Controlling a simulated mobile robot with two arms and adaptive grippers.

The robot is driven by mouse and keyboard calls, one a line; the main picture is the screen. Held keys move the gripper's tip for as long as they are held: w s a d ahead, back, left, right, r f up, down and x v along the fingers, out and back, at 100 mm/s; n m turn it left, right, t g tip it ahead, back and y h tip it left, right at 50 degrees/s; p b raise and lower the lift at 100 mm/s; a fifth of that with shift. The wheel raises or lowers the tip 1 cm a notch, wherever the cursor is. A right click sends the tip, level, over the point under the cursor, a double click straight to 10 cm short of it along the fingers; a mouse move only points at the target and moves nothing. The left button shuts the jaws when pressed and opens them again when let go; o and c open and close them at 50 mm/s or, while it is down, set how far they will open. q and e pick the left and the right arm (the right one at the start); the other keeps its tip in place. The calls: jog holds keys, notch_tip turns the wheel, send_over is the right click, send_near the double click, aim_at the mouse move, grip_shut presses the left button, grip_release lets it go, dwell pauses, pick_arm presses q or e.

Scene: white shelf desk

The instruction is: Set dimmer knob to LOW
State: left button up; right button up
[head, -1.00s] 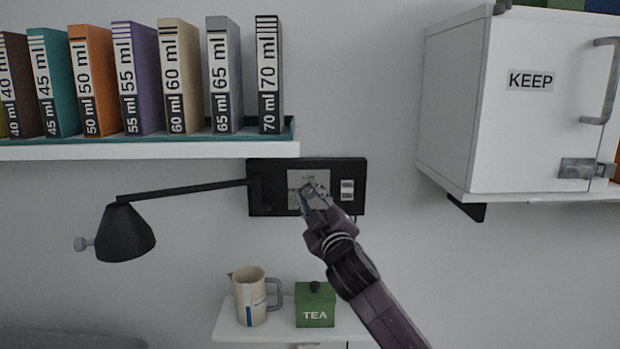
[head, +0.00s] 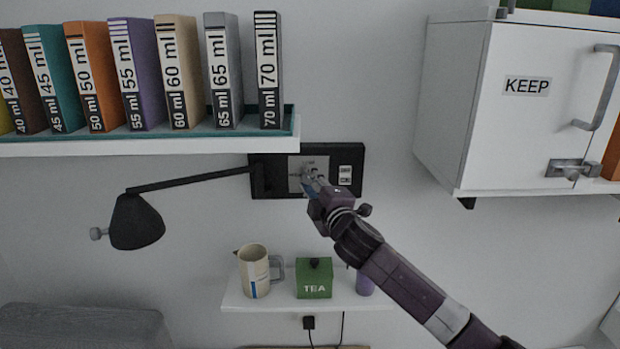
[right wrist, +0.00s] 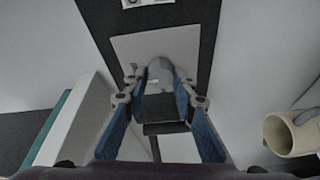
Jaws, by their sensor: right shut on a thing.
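The dimmer knob (right wrist: 160,72) is a grey rounded knob on a light grey plate (right wrist: 127,45) in the right wrist view. The plate sits on a black wall panel (head: 354,152), which shows in the middle of the head view below the binder shelf. My right gripper (right wrist: 160,98) is shut on the knob, with one blue finger on each side; in the head view the gripper (head: 309,177) covers most of the knob. The markings around the knob are too small or hidden to read, so its setting cannot be told. My left gripper is not in view.
A black lamp (head: 137,222) on an arm reaches left from the panel. The binder shelf (head: 150,148) is above left, a white cabinet (head: 450,110) marked KEEP at right. Below, a small shelf (head: 240,300) holds a jug (head: 253,272), a green TEA box (head: 314,280) and a purple item (head: 364,284).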

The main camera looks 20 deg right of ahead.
jog(key=shift+f, duration=0.25)
jog(key=o, duration=1)
jog(key=shift+o, duration=0.8)
jog(key=shift+r, duration=0.15)
jog(key=shift+s, duration=0.15)
jog(key=s, duration=1.1)
jog(key=shift+s+d, duration=0.3)
jog(key=shift+s, duration=0.05)
